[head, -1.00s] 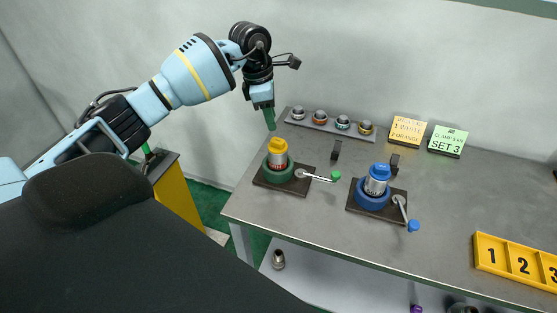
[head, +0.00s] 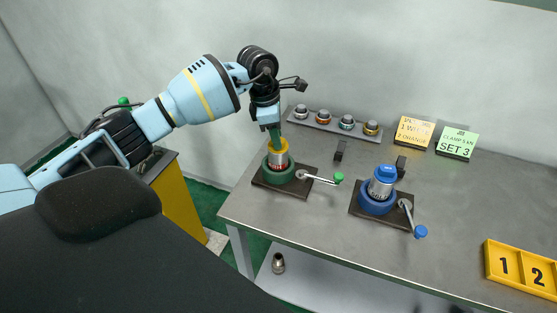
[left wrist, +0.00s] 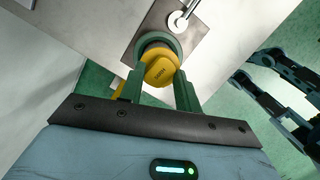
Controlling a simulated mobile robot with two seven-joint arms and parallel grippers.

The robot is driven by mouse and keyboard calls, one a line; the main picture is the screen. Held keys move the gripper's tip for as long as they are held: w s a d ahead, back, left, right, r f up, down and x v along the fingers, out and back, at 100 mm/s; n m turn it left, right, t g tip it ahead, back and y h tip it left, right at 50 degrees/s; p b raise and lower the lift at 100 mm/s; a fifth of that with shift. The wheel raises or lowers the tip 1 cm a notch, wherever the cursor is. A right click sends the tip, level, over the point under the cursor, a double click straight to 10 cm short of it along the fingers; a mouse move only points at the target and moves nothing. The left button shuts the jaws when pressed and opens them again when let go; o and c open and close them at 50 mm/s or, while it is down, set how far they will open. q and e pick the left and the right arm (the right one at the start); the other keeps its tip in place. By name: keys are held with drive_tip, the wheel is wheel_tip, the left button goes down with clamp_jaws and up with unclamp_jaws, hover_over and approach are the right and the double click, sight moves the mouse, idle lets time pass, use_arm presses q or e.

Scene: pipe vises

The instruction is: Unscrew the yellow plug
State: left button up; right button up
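The yellow plug (head: 278,146) tops a silver pipe fitting held upright in the green vise (head: 279,174) on the left of the bench. My left gripper (head: 274,138) points down right over the plug, with its green fingertips at the plug's height in the head view. In the left wrist view the yellow plug (left wrist: 160,68) lies between the two green fingers (left wrist: 159,84), one on each side, and they look spread. I cannot tell whether either finger touches it. My right gripper cannot be made out.
A blue vise (head: 375,203) with a blue-capped fitting (head: 384,178) stands to the right. The green vise's handle (head: 322,179) reaches right. A rack of fittings (head: 335,124) and two sign cards (head: 414,131) stand behind. A yellow numbered tray (head: 519,271) lies at the right.

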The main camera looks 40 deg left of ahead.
use_arm(q)
drive_tip(key=c, duration=0.4)
drive_tip(key=shift+r+n+p, duration=0.2)
drive_tip(key=shift+n+p, duration=0.25)
drive_tip(key=shift+n, duration=0.15)
drive_tip(key=n+p, duration=0.1)
drive_tip(key=n, duration=0.2)
drive_tip(key=shift+d+t+y+p, duration=0.1)
drive_tip(key=shift+t+y+p, duration=0.2)
drive_tip(key=shift+t, duration=0.1)
drive_tip(key=shift+f+n, duration=0.1)
drive_tip(key=shift+n, duration=0.2)
drive_tip(key=shift+f, duration=0.1)
use_arm(e)
drive_tip(key=shift+t, duration=0.5)
drive_tip(key=w+r, duration=0.1)
drive_tip(key=r, duration=0.1)
drive_tip(key=w+r, duration=0.1)
drive_tip(key=r, duration=0.1)
drive_tip(key=shift+w, duration=0.35)
use_arm(q)
drive_tip(key=shift+s, duration=0.1)
